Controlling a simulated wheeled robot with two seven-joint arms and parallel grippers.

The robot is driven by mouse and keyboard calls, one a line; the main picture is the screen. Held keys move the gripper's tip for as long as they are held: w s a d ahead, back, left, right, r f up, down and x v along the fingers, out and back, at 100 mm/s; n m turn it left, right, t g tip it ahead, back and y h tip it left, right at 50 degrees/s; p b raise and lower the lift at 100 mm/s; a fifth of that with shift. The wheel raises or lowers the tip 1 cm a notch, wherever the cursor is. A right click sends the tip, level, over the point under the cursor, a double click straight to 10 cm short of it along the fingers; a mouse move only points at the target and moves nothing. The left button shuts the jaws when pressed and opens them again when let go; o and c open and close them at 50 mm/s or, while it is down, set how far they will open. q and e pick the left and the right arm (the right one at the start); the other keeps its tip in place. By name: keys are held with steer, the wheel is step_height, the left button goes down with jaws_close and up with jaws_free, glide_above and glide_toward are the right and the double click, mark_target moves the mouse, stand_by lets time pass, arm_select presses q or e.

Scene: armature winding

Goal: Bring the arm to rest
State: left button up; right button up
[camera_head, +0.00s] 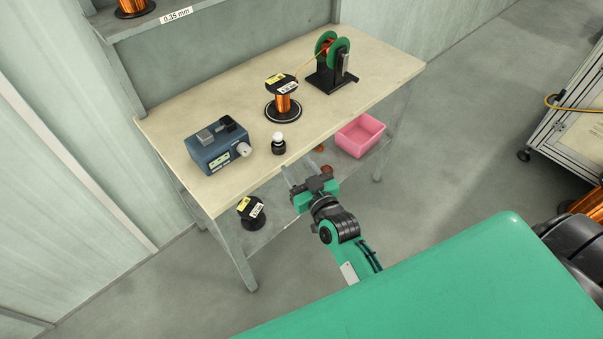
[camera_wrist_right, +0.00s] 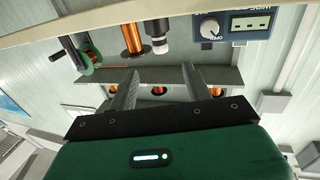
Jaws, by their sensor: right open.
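My right gripper (camera_head: 296,170) is open and empty at the front edge of the workbench (camera_head: 370,70). Its two fingers, spread apart with nothing between them, also show in the right wrist view (camera_wrist_right: 160,84). My left gripper is in neither view. On the bench stand a winder with green flanges (camera_head: 333,52), a copper wire spool (camera_head: 283,103) on a round base, a small black bottle with a white cap (camera_head: 278,147) and a blue device with a knob (camera_head: 217,150). A strand of wire runs between the spool and the winder. The gripper touches none of these.
A pink bin (camera_head: 360,133) and a black spool with a yellow label (camera_head: 250,211) are on the lower shelf. Another spool (camera_head: 131,8) sits on the upper shelf labelled 0.35 mm. A cart (camera_head: 575,120) stands at right. The floor between bench and cart is clear.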

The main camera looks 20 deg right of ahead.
steer(key=shift+s, duration=0.6)
